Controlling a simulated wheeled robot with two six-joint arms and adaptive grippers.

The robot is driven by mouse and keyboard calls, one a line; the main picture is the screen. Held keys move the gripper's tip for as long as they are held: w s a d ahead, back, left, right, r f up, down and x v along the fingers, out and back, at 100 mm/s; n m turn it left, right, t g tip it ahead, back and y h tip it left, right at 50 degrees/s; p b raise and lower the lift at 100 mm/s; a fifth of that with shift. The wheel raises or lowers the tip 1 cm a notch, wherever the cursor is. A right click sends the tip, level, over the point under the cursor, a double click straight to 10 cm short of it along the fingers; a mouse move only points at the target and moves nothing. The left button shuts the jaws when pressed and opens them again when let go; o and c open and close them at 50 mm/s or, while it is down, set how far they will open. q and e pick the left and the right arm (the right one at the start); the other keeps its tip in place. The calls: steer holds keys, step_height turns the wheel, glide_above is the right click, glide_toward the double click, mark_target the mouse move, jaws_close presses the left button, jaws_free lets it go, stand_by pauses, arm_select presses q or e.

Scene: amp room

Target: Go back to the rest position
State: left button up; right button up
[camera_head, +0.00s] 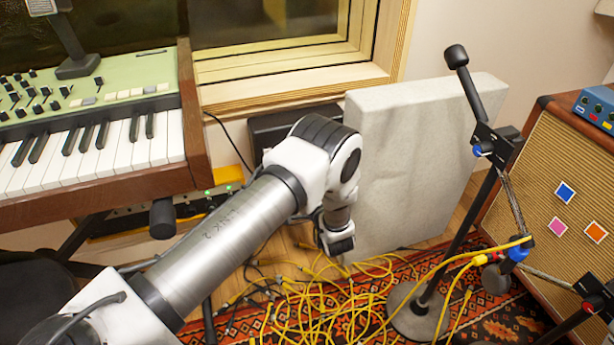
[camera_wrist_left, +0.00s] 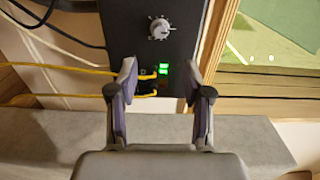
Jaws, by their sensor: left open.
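My left arm (camera_head: 225,240) reaches in from the lower left of the head view, and its far links bend down in front of the pale panel. Its gripper is not clearly seen there. In the left wrist view my left gripper (camera_wrist_left: 163,88) is open, with its two fingers apart and nothing held between them. Beyond the fingers is a black box (camera_wrist_left: 125,30) with a silver knob (camera_wrist_left: 159,28), green lights (camera_wrist_left: 164,69) and yellow cables (camera_wrist_left: 65,66) running to it. Whether the fingers touch the box cannot be told. My right gripper is not in view.
A pale grey panel (camera_head: 420,150) stands behind my arm. A microphone stand (camera_head: 462,235) and an amp (camera_head: 545,170) are on the right. A keyboard (camera_head: 95,150) is on the left. Yellow cables (camera_head: 345,300) lie tangled on the patterned rug (camera_head: 515,318).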

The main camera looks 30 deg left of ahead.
arm_select(q)
steer(key=shift+a, duration=0.1)
steer(key=s+d+f+g+h, duration=0.2)
steer(key=s+f+h, duration=0.4)
steer(key=s, duration=0.4)
steer(key=s+d+f+g+h, duration=0.1)
steer(key=s+f+g+h, duration=0.2)
steer(key=s+f, duration=0.6)
steer(key=s+d+n+g+h, duration=0.3)
steer(key=s+d+n, duration=0.1)
steer(key=s, duration=0.6)
steer(key=s+d+n+g+h, duration=0.2)
steer(key=s+d+n+g, duration=0.2)
steer(key=s, duration=0.6)
step_height(320, 180, up, 36)
steer(key=p, duration=3.5)
steer(key=shift+f, duration=0.2)
steer(key=shift+a, duration=0.1)
